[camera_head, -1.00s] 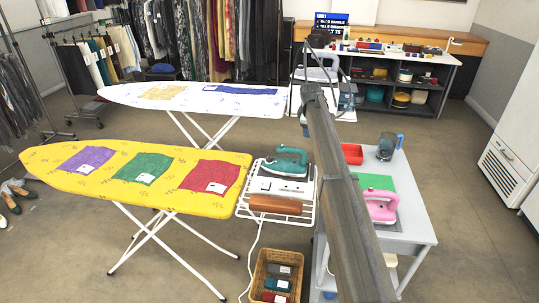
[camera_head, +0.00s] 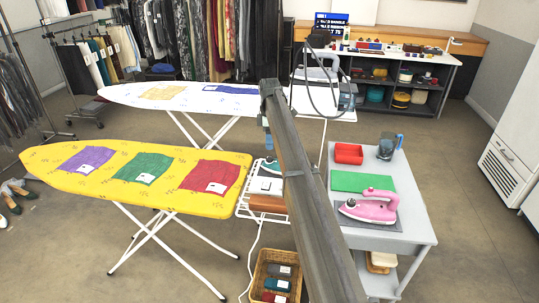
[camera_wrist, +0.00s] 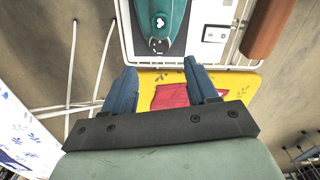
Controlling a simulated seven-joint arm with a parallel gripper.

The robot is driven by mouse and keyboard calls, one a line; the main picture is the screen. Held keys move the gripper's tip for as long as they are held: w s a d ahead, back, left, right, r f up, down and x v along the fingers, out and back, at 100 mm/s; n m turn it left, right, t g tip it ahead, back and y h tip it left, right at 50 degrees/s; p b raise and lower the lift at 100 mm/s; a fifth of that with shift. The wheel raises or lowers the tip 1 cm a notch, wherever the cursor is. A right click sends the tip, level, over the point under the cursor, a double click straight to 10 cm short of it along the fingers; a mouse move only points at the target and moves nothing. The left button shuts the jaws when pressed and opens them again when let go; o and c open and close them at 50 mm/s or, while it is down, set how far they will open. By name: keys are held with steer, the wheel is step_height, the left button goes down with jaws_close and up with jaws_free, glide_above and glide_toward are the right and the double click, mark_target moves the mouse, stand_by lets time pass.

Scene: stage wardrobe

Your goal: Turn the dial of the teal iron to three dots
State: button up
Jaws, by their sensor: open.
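The teal iron (camera_wrist: 172,28) lies at the top of the wrist view, on a white wire rack (camera_wrist: 128,28). In the head view only a small part of the iron (camera_head: 271,168) shows beside my arm, which hides the rest. My gripper (camera_wrist: 160,72) is open and empty, with its two blue fingers apart, and the iron appears beyond the fingertips. In the head view my gripper is mostly hidden by the arm.
A yellow ironing board (camera_head: 60,165) with three coloured cloths stands left of the rack. A basket (camera_head: 258,288) sits on the floor below.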

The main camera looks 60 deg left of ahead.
mark_target(270, 158)
step_height(270, 158, down, 7)
steer(key=shift+f, duration=0.2)
stand_by(0.4)
steer(key=c, duration=1.1)
